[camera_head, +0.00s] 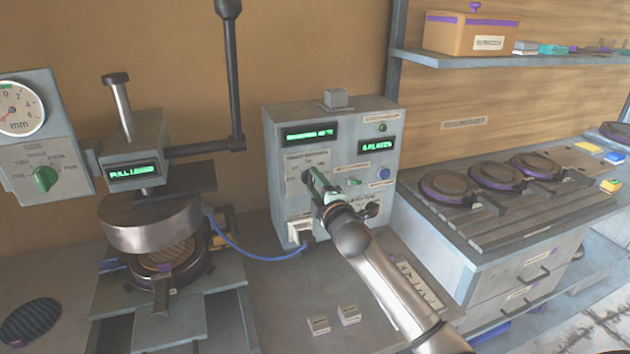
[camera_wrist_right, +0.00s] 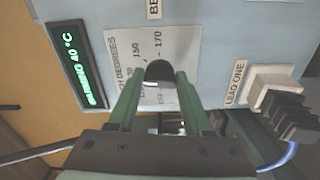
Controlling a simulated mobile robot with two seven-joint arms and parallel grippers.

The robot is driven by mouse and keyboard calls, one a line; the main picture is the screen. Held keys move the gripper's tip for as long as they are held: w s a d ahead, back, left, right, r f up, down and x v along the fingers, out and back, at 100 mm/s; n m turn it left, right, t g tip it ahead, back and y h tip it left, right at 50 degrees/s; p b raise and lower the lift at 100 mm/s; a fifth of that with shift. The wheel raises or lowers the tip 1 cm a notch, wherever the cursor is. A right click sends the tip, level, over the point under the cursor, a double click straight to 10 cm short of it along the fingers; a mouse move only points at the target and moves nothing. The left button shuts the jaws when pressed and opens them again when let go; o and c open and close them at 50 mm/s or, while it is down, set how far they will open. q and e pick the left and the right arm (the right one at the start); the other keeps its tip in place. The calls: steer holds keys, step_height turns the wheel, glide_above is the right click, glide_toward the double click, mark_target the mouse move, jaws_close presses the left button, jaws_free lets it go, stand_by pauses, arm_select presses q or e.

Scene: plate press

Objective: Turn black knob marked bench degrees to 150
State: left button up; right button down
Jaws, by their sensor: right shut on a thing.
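The black knob (camera_wrist_right: 159,72) sits on a white scale plate (camera_wrist_right: 122,42) on the grey control box (camera_head: 345,118). In the right wrist view the plate shows part of the word DEGREES and the marks 150 and 170. My right gripper (camera_wrist_right: 160,80) has its green fingers on both sides of the knob, shut on it. The knob's pointer is not clear to me. My left gripper is not in view.
A green display (camera_wrist_right: 78,62) beside the plate reads 40 °C. A plug labelled LEAD ONE (camera_wrist_right: 275,95) with a blue cable sits close by. The press (camera_head: 150,225) stands at the left. Two small blocks (camera_head: 348,315) lie on the bench below my arm.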

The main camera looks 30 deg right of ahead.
steer(key=m+p, duration=0.1)
steer(key=m, duration=0.2)
steer(key=shift+m, duration=0.3)
steer(key=shift+f+m+p, duration=0.1)
steer(key=shift+m+p, duration=0.45)
steer(key=shift+m, duration=1.25)
steer(key=shift+c, duration=1.6)
jaws_free()
steer(key=b+v, duration=0.1)
steer(key=v, duration=1.1)
steer(key=shift+s, duration=0.3)
steer(key=shift+f, duration=0.1)
